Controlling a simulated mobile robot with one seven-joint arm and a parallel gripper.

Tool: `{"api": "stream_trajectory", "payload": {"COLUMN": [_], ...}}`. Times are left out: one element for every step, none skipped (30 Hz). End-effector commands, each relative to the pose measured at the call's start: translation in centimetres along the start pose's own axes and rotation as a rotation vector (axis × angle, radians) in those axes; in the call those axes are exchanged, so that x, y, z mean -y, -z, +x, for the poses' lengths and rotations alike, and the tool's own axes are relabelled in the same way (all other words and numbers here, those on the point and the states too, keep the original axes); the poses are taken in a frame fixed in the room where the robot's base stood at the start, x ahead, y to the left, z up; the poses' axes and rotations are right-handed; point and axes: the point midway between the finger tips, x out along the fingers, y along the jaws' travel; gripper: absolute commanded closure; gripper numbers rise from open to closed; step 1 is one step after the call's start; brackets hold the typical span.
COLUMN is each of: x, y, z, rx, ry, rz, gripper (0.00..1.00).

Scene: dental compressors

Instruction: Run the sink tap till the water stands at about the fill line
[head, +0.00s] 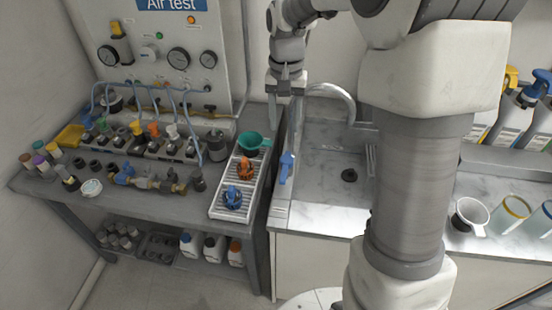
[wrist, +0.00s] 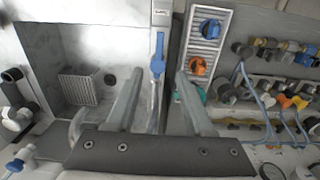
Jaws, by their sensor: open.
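The steel sink (head: 325,195) is right of the bench in the head view, with a dark drain (head: 349,175) in its floor. It also shows in the wrist view (wrist: 90,45). I see no clear water surface and cannot make out a fill line. The curved tap spout (head: 335,88) rises behind the basin. A blue tap lever (head: 286,167) is at the sink's left rim. My gripper (head: 284,122) is open and empty above the rim's back part. In the wrist view, the lever (wrist: 158,55) lies ahead between my fingertips (wrist: 160,75), apparently untouched.
Valves and hoses crowd the bench (head: 150,203). Bottles (head: 520,105) and a white cup (head: 470,214) stand right of the sink.

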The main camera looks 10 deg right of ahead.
Motion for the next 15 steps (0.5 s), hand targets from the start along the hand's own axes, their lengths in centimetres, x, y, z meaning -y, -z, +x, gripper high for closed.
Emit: {"api": "stream_trajectory", "payload": {"x": [0.0, 0.0, 0.0, 0.0, 0.0, 0.0, 0.0, 0.0, -0.1, -0.1, -0.1, -0.1, -0.1, -0.1, -0.1], "y": [0.0, -0.1, -0.1, -0.1, -0.1, -0.1, -0.1, -0.1, -0.2, -0.2, -0.1, -0.2, -0.2, -0.2, -0.1], "z": [0.6, 0.9, 1.5, 2.0, 2.6, 3.4, 4.0, 4.7, 5.6, 6.3, 7.0, 7.8, 8.5, 9.2, 10.0], "rx": [0.003, 0.004, 0.004, 0.004, 0.006, 0.005, 0.006, 0.006, 0.006, 0.006, 0.005, 0.006, 0.005, 0.006, 0.006], "ry": [-0.001, -0.001, -0.001, -0.001, -0.002, -0.001, -0.002, -0.002, -0.002, -0.002, -0.002, -0.003, -0.002, -0.002, -0.002], "rz": [0.0, 0.0, 0.0, 0.0, -0.001, -0.001, -0.001, -0.001, -0.002, -0.002, -0.002, -0.002, -0.002, -0.001, -0.001], "gripper": [0.47, 0.47, 0.47, 0.47, 0.47, 0.47, 0.47, 0.47, 0.47, 0.47, 0.47, 0.47, 0.47, 0.47, 0.47]}}
